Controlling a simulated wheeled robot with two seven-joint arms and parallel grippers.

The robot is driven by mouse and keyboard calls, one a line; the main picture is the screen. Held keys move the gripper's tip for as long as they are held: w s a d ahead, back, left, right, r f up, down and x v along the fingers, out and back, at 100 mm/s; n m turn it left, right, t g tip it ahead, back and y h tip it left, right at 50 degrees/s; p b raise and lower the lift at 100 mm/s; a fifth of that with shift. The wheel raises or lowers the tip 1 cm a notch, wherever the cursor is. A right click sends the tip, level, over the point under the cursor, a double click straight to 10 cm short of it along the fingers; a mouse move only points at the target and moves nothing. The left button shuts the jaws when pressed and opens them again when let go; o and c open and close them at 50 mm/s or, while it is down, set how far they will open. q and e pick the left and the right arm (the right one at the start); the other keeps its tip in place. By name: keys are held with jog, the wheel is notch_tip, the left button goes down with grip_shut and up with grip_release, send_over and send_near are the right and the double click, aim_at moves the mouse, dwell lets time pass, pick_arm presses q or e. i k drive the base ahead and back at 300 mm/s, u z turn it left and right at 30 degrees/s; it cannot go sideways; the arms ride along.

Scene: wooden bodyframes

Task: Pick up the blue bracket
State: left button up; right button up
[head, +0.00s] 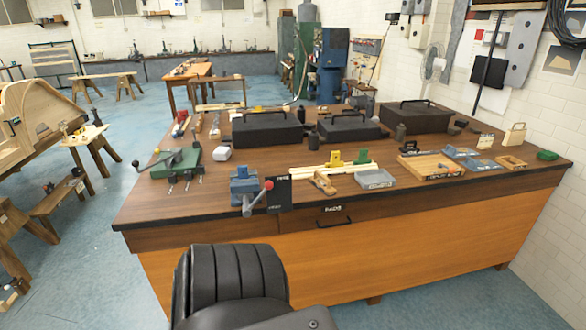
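No piece stands out clearly as the blue bracket. A blue vise-like piece (245,184) with a red-knobbed handle sits at the front edge of the wooden workbench (400,214). Two small flat light-blue pieces, a left one (459,152) and a right one (486,165), lie on the right part of the bench; their exact shape is too small to tell. Neither of my grippers is in view.
Black cases stand along the back of the bench: left (267,131), middle (348,131), right (415,118). A green vise (176,162), pale wooden strips (316,172), a grey tray (375,180) and a wooden tray (428,167) lie nearer. Blue floor (75,265) is open at left.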

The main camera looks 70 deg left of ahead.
aim_at(243, 170)
jog(key=u, duration=0.25)
jog(key=i, duration=1.05)
jog(key=u, duration=1.4)
jog(key=i, duration=0.8)
jog(key=u, duration=0.9)
